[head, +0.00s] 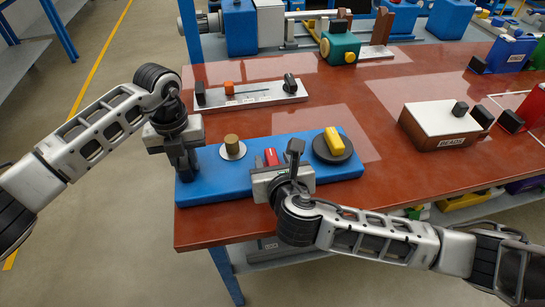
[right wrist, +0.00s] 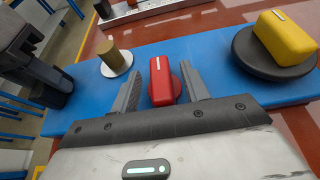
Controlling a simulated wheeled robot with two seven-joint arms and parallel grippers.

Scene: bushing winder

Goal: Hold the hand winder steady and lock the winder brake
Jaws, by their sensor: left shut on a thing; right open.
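The hand winder is a long blue base (head: 215,191) on the red-brown table. It bears a brass cylinder on a white disc (head: 232,147), a red block-shaped brake knob (head: 271,157) and a black disc with a yellow grip (head: 333,140). My left gripper (head: 184,172) points down at the base's left end and is shut there; its fingers hide the exact hold. My right gripper (head: 277,165) is open. In the right wrist view its fingers (right wrist: 160,82) stand on either side of the red knob (right wrist: 160,80), with gaps visible beside it.
Behind the winder lies a pale plate (head: 252,94) with dark end pieces and an orange knob. A white-topped brown box (head: 440,122) stands to the right. A green device (head: 340,45) is at the back. The table's front edge runs close before the winder.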

